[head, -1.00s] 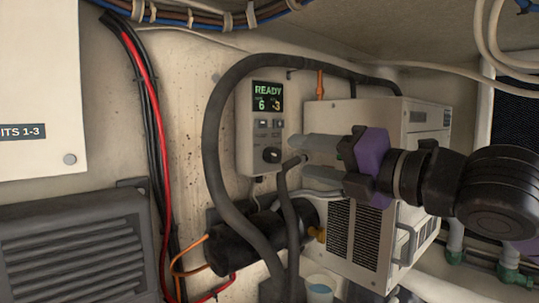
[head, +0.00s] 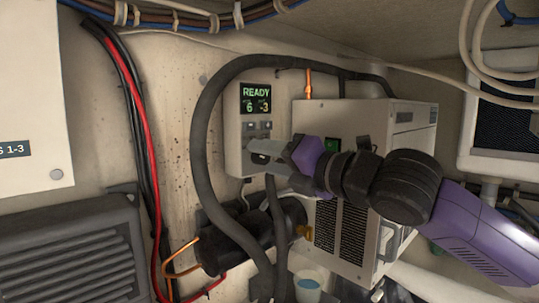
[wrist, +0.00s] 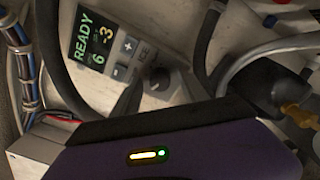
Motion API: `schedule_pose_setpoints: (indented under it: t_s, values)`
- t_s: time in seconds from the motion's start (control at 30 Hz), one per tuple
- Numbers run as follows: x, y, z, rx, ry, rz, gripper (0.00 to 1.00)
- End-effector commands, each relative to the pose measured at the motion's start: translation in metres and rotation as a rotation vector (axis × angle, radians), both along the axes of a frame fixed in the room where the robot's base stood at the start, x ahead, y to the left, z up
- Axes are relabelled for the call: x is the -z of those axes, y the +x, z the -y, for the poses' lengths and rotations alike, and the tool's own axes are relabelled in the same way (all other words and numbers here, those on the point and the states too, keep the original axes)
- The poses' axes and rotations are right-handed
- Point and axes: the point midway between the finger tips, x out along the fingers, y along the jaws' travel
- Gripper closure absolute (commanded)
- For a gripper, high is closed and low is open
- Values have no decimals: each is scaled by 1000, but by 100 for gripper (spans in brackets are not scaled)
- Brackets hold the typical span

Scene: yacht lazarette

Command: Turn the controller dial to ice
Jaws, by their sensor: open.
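The controller (head: 232,160) is a pale box on the back wall with a lit screen (head: 257,98) reading READY, 6 and -3. In the head view my gripper (head: 258,152) reaches in from the right and mostly hides the dial. It is open, with one finger on each side of the dial in the wrist view. I cannot tell whether the fingers touch it.
A thick dark hose (head: 201,150) arches around the controller's left and top. A white vented unit (head: 345,235) stands just right, below my arm. A black cylinder (head: 235,240) with fittings sits beneath. Red and black cables (head: 147,165) run down the wall at left.

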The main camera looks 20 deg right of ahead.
Motion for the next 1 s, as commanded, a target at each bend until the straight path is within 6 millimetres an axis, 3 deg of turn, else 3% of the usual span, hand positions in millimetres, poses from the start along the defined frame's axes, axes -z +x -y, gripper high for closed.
schedule_pose_setpoints:
  t_s: [0.17,0.43,0.47,1.0]
  values:
    - [0,0,0,0,0,0,49]
    - [0,0,0,0,1,0,98]
    - [0,0,0,0,1,0,100]
    - [3,0,-1,-1,138,-57,100]
